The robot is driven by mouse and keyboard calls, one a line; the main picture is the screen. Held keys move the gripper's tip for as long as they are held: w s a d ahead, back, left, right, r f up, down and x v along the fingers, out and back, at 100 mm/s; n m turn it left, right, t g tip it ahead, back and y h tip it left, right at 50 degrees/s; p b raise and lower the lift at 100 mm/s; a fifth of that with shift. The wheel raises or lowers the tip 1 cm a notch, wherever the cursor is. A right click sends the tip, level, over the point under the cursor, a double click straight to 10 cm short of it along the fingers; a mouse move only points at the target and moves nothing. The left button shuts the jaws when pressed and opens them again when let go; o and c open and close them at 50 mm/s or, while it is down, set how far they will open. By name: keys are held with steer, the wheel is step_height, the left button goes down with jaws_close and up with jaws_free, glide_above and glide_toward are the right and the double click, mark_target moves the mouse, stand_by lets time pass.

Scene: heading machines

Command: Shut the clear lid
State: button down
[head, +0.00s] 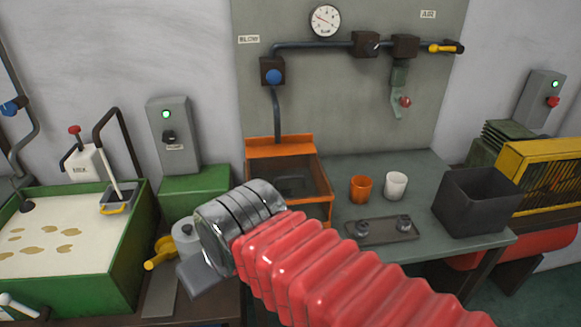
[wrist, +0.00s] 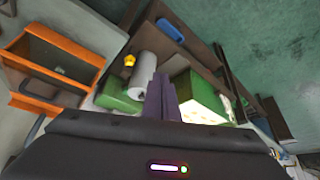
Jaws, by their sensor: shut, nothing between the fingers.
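The orange box (head: 316,212) stands at the left end of the grey bench, against the back panel. A clear pane (head: 297,185) in an orange frame shows at its top, with a dark interior visible; I cannot tell whether this lid is fully down. The orange box (wrist: 58,50) also shows at the upper left of the wrist view. My gripper (wrist: 162,100) is shut and empty, its fingers together and apart from the box. In the head view my wrist hides part of the gripper and the box's lower left front.
An orange cup (head: 360,189), a white cup (head: 396,185) and a dark bin (head: 477,202) stand on the bench. A grey plate (head: 376,231) lies in front. A green tank (head: 118,245) stands left, with a yellow-handled thing (head: 160,254) near my wrist.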

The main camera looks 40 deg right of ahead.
steer(key=w+d+r+m+h, duration=0.1)
steer(key=w+d+r+m, duration=0.1)
steer(key=d, duration=0.7)
steer(key=w+d+r+m+h, duration=0.1)
steer(key=w+d+r, duration=0.4)
steer(key=d, duration=0.5)
steer(key=w+d+r+m+h, duration=0.1)
steer(key=w+d+r+m, duration=0.2)
steer(key=d+r, duration=0.3)
steer(key=w+d, duration=0.1)
steer(key=d, duration=0.3)
steer(key=shift+w+r+m+g, duration=0.15)
steer(key=shift+w+m+g, duration=0.15)
steer(key=shift+m, duration=0.1)
glide_above(291, 191)
steer(key=w+d, duration=0.1)
steer(key=f, duration=0.8)
steer(key=shift+w+f, duration=0.15)
steer(key=shift+w, duration=0.05)
steer(key=f, duration=0.3)
steer(key=shift+s+a, duration=0.1)
steer(key=shift+s, duration=0.1)
steer(key=shift+s+f, duration=0.1)
steer(key=shift+f, duration=0.5)
steer(key=shift+s+a+f, duration=0.2)
steer(key=shift+f, duration=0.35)
steer(key=shift+s+a+f, duration=0.15)
steer(key=shift+s+f, duration=0.05)
steer(key=shift+f, duration=0.3)
